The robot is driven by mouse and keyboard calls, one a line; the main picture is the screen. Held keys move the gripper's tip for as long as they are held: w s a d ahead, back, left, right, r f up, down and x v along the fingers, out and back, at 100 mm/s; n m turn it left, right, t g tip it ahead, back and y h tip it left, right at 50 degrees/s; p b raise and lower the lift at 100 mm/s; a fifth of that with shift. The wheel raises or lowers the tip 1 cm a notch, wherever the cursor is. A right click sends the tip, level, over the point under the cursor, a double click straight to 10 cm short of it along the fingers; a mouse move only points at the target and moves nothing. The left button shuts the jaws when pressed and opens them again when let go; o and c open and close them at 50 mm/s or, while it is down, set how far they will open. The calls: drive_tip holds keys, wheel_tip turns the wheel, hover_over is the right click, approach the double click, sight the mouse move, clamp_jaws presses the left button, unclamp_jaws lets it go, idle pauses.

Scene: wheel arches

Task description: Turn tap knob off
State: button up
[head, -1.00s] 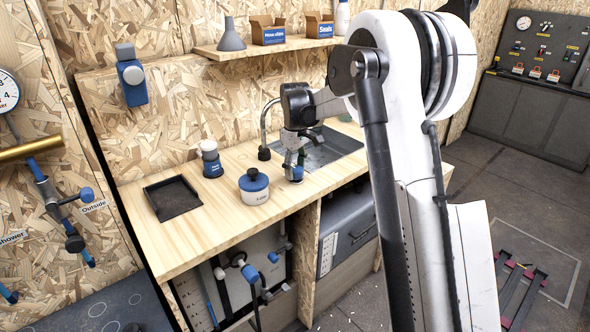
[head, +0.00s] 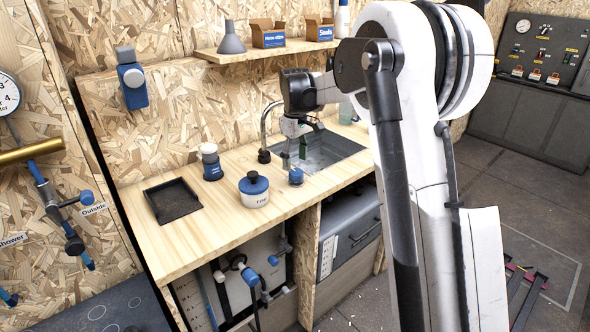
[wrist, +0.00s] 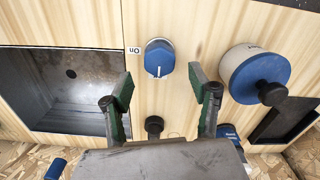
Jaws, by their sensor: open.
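The tap knob (wrist: 159,58) is round and blue. In the wrist view it stands on the wooden counter with an "On" label (wrist: 133,50) to its left. The white line on its top points down the picture, not toward the label. The knob also shows near the counter's front edge in the head view (head: 296,176). My gripper (wrist: 165,92) is open and empty. Its two green-and-black fingers are spread, with the tips below the knob in the wrist view and apart from it. In the head view my gripper (head: 303,152) hangs over the counter by the sink.
The sink (wrist: 80,90) lies left of the knob in the wrist view, with the tap's dark base (wrist: 154,126) between my fingers. A white pot (wrist: 235,62) with a blue lid stands close on the right. A black tray (head: 172,199) and a blue-and-white container (head: 211,160) stand farther left in the head view.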

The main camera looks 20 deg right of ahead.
sight(295, 171)
wheel_tip(295, 171, up, 7)
drive_tip(key=shift+r, duration=0.2)
idle(0.5)
drive_tip(key=s+a+r+m+t, duration=0.2)
drive_tip(key=s+a+r, duration=0.1)
drive_tip(key=s, duration=0.8)
drive_tip(key=s+a+r+m+t, duration=0.1)
drive_tip(key=s+a+r+t, duration=0.15)
drive_tip(key=s, duration=0.85)
drive_tip(key=s+a+f+m+t, duration=0.1)
drive_tip(key=s+f, duration=0.3)
drive_tip(key=s, duration=0.5)
drive_tip(key=s+a+f+m+t, duration=0.1)
drive_tip(key=s+f, duration=0.3)
drive_tip(key=s, duration=0.4)
drive_tip(key=shift+s+a+f+m, duration=0.15)
drive_tip(key=shift+s+a+m, duration=0.25)
drive_tip(key=shift+m, duration=0.4)
drive_tip(key=shift+t, duration=0.25)
